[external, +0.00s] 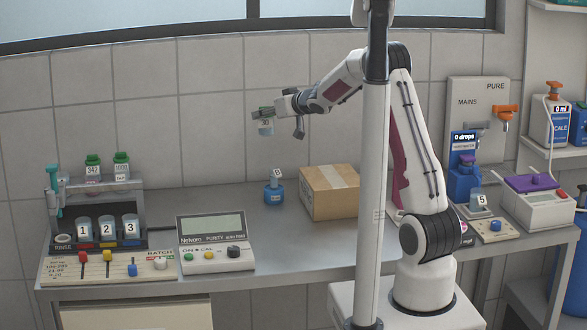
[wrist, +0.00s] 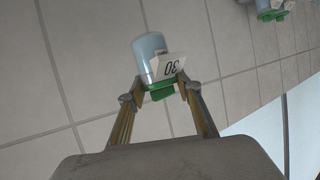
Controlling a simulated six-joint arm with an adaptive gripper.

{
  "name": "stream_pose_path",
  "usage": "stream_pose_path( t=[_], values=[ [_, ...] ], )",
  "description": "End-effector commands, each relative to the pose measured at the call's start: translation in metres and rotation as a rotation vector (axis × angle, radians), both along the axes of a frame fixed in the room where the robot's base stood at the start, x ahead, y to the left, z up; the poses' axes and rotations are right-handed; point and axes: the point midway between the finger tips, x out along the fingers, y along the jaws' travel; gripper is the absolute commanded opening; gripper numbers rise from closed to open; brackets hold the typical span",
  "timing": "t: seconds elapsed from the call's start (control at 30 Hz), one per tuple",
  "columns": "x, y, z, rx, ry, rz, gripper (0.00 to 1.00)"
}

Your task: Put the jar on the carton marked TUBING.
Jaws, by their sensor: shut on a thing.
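A small jar (external: 266,128) with a pale body, a green lid and a white label reading 30 hangs in the air above the bench. It also shows in the wrist view (wrist: 148,50), with its label upside down. My gripper (external: 264,112) is shut on the jar at its green lid; both fingers touch the lid's sides in the wrist view (wrist: 161,88). The brown cardboard carton (external: 328,194) stands closed on the bench, below and to the right of the jar. No TUBING marking is legible on its visible faces.
A small blue bottle (external: 273,193) with a tag stands just left of the carton. A purity meter (external: 214,243) and a rack (external: 95,222) with numbered beakers and two green-capped jars stand further left. The carton's top is clear.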

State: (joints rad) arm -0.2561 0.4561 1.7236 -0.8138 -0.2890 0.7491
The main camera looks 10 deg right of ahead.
Motion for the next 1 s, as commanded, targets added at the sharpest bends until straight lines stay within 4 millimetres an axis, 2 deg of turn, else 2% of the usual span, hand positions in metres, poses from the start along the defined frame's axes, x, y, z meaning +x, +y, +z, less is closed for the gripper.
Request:
stream_pose_path(
  t=[0.03,0.1,0.3,0.6,0.8,1.0],
  values=[
    [-0.001,-0.019,0.008,0.001,-0.002,-0.02,0.01],
    [-0.005,-0.042,0.015,0.004,0.0,-0.041,0.01],
    [-0.022,-0.1,0.032,0.012,0.005,-0.098,0.01],
    [-0.065,-0.169,0.04,0.026,0.014,-0.165,0.01],
    [-0.098,-0.186,0.03,0.036,0.022,-0.176,0.01],
    [-0.118,-0.179,0.009,0.046,0.03,-0.159,0.01]
  ],
)
